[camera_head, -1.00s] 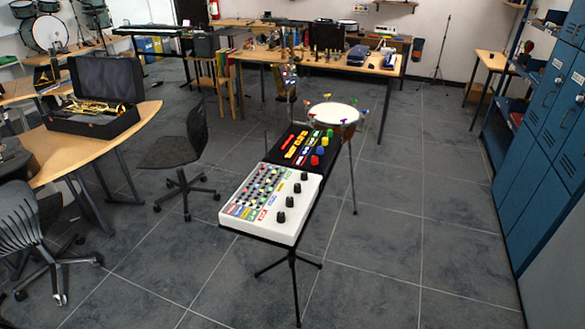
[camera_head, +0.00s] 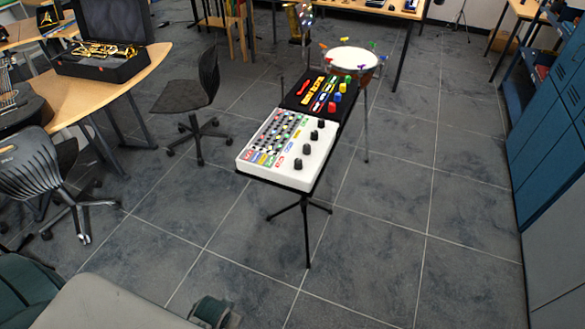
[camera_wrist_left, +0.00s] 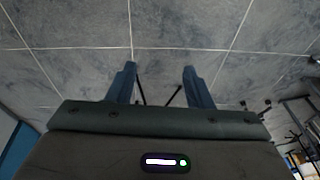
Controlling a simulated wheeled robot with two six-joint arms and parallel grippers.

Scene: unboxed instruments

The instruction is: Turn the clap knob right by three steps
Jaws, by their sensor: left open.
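A white instrument panel (camera_head: 318,158) with several black round knobs (camera_head: 306,149) along its right side stands near the middle of the head view. Its left part carries small coloured buttons and labels. The labels are too small to read, so I cannot tell which knob is the clap knob. My left gripper (camera_wrist_left: 159,68) shows in the left wrist view with its two blue fingers apart and nothing between them. It points over the grey floor, and no knob is between the fingers. My right gripper is in neither view.
A black panel (camera_head: 296,103) with coloured knobs and sliders adjoins the white one; both rest on a black stand (camera_head: 305,230). A drum (camera_head: 353,58) stands behind. A chair (camera_head: 188,98) and a wooden desk (camera_head: 120,92) are left, blue lockers (camera_head: 550,130) right. Floor in front is clear.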

